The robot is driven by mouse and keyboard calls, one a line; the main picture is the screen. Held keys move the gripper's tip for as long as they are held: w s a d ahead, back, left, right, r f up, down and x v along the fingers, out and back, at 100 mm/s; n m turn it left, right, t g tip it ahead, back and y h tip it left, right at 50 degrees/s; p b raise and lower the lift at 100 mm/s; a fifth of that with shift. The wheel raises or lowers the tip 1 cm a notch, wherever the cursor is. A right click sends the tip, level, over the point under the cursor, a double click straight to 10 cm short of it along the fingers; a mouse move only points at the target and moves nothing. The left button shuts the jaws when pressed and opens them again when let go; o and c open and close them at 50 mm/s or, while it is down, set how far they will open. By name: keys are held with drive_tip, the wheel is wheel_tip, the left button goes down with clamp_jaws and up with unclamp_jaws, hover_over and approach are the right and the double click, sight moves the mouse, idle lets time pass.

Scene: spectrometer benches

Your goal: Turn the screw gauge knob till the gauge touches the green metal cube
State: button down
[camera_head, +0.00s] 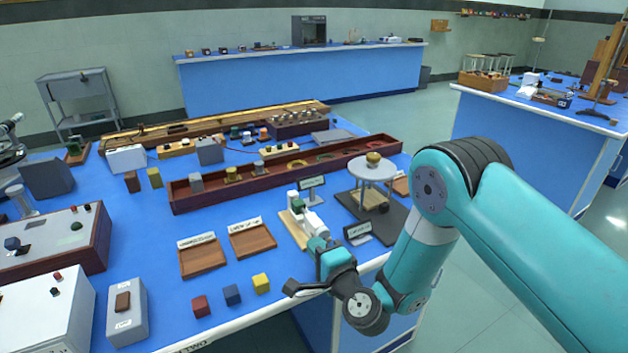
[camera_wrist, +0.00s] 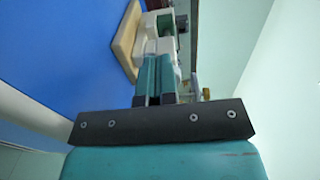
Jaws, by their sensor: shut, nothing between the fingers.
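The screw gauge (camera_head: 309,221) is a small white device on a beige base (camera_head: 291,232) near the front edge of the blue bench. In the wrist view, the white gauge body (camera_wrist: 152,22) lies just beyond my fingertips, on its beige base (camera_wrist: 124,42). A small green cube (camera_wrist: 166,24) shows at the gauge's far part; it is small and dark in the head view (camera_head: 298,205). My gripper (camera_head: 318,243) is shut and empty, its teal fingers (camera_wrist: 157,58) together, pointing at the near end of the gauge. The knob is mostly hidden behind the fingers; I cannot tell whether they touch it.
A round grey stand (camera_head: 372,170) on a dark base is right of the gauge. A small sign (camera_head: 357,232) stands close beside my gripper. Two wooden trays (camera_head: 202,260) (camera_head: 252,241) and small red, blue and yellow cubes (camera_head: 261,283) are to the left. A long wooden box (camera_head: 285,172) lies behind.

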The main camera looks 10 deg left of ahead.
drive_tip(key=shift+w+a+r+p, duration=0.15)
drive_tip(key=shift+a+r, duration=0.1)
drive_tip(key=shift+r, duration=0.15)
drive_tip(key=shift+w+a+r+p, duration=0.1)
drive_tip(key=shift+a+r+p, duration=0.1)
drive_tip(key=shift+r, duration=0.15)
drive_tip(key=shift+s+a+f+b, duration=0.1)
drive_tip(key=shift+f+b, duration=0.2)
drive_tip(key=shift+b, duration=0.35)
drive_tip(key=shift+s+f+b, duration=0.2)
drive_tip(key=shift+b, duration=1)
drive_tip(key=shift+s+b, duration=0.3)
drive_tip(key=shift+b, duration=0.75)
drive_tip(key=s+d+b, duration=0.1)
drive_tip(key=b, duration=0.2)
drive_tip(key=shift+d+f, duration=0.15)
drive_tip(key=shift+f, duration=0.05)
drive_tip(key=b+v, duration=0.1)
drive_tip(key=b, duration=0.2)
drive_tip(key=shift+s+d, duration=0.2)
drive_tip(key=shift+s, duration=0.05)
drive_tip(key=shift+b+v, duration=0.8)
drive_tip(key=shift+b, duration=0.35)
drive_tip(key=shift+r, duration=0.25)
